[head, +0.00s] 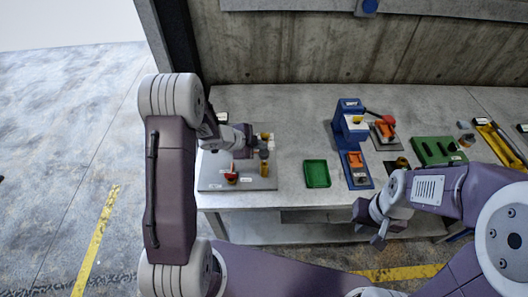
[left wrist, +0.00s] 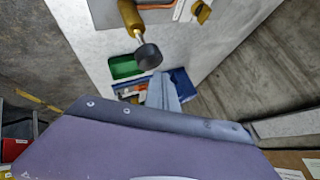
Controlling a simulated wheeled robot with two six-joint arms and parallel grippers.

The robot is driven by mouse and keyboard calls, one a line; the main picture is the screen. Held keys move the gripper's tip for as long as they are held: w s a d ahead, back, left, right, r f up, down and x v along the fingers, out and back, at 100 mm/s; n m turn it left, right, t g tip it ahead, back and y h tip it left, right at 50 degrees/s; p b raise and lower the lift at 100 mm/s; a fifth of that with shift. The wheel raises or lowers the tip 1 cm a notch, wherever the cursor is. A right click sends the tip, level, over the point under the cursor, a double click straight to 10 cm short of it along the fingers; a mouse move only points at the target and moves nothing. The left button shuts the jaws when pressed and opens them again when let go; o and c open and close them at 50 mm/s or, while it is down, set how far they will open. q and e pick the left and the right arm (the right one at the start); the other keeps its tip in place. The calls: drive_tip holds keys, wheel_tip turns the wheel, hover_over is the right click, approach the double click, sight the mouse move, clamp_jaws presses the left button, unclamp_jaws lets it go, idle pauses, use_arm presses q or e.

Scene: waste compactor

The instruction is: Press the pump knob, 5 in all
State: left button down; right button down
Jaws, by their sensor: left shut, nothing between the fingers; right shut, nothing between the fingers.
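A grey board (head: 215,182) lies on the left part of the bench and carries small fittings. Among them is a dark round knob (head: 263,153) beside brass-yellow parts, which looks like the pump knob. In the left wrist view the dark knob (left wrist: 148,56) sits at the end of a brass cylinder (left wrist: 130,16). My left gripper (head: 250,148) is shut and empty, close beside the knob in the head view; its grey fingertips (left wrist: 164,88) show just below the knob in the left wrist view. Contact cannot be told. My right gripper (head: 380,238) is shut and empty before the bench's front edge.
A red knob (head: 231,176) stands on the same board. A green tray (head: 316,173) lies to its right, then a blue press (head: 350,122), a red-handled lever fixture (head: 383,125) and a green block with holes (head: 438,151). A concrete wall closes the back. Bare bench surrounds the tray.

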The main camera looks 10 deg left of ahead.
sight(261, 154)
use_arm(q)
drive_tip(key=shift+f, duration=0.1)
idle(0.6)
drive_tip(key=shift+f, duration=0.3)
drive_tip(key=shift+s+f+b, duration=0.15)
drive_tip(key=shift+f+b, duration=1.65)
drive_tip(key=shift+f, duration=0.15)
idle(1.4)
idle(0.3)
drive_tip(key=shift+r+p, duration=2.3)
drive_tip(key=shift+p, duration=0.05)
drive_tip(key=shift+r, duration=0.1)
wheel_tip(261, 154, up, 5)
drive_tip(key=p, duration=0.5)
